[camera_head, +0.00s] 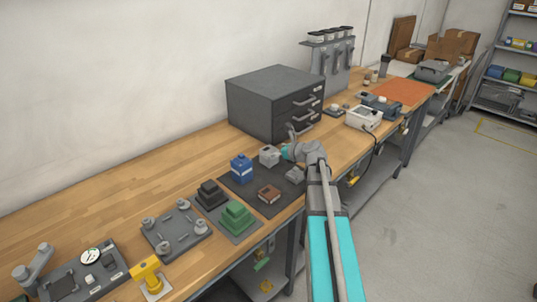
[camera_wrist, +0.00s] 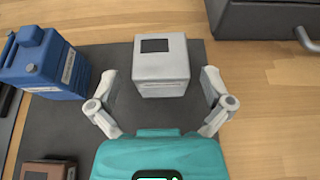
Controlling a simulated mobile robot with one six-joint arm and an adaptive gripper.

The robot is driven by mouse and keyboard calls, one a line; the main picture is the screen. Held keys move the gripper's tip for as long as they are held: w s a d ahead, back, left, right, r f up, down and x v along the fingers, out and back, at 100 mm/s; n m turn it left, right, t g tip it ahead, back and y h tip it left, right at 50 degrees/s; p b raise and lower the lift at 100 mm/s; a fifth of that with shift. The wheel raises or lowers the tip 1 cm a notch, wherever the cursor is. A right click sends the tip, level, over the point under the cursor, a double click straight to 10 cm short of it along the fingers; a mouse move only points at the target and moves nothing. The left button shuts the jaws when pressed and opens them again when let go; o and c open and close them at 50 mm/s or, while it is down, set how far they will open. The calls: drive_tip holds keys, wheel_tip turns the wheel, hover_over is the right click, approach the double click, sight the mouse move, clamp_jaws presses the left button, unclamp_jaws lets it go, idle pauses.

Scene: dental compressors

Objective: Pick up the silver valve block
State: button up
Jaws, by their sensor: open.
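The silver valve block (camera_wrist: 161,66) is a pale grey box with a dark rectangle on top, standing on a dark mat (camera_wrist: 120,65). In the head view the block (camera_head: 268,156) stands on the same mat, right of a blue block (camera_head: 241,168). My gripper (camera_wrist: 160,82) is open and empty of any held thing. Its fingers are spread on the left and right of the block, with visible gaps on both sides, near the block's close face. In the head view my gripper (camera_head: 283,152) is just right of the block, partly hidden by my wrist.
The blue block (camera_wrist: 45,64) stands close to my left finger. A brown block (camera_head: 269,194) and a grey piece (camera_head: 295,174) are also on the mat. A dark drawer cabinet (camera_head: 262,103) stands behind. Green (camera_head: 237,216) and black (camera_head: 211,193) blocks lie left.

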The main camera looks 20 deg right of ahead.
sight(268, 149)
drive_tip(key=shift+b+x, duration=0.7)
drive_tip(key=shift+x, duration=1.4)
drive_tip(key=c, duration=1.1)
drive_tip(key=shift+r, duration=0.15)
wheel_tip(268, 149, up, 2)
drive_tip(key=p, duration=0.2)
drive_tip(key=shift+r+p, duration=0.1)
drive_tip(key=shift+p, duration=0.2)
drive_tip(key=s+r+p, duration=0.3)
drive_tip(key=s, duration=0.1)
drive_tip(key=s+r+p, duration=0.4)
drive_tip(key=s, duration=0.1)
drive_tip(key=s+d+r+p, duration=0.1)
drive_tip(key=s+r+p, duration=0.2)
drive_tip(key=s, duration=0.2)
drive_tip(key=shift+d+r, duration=0.1)
drive_tip(key=shift+r, duration=0.1)
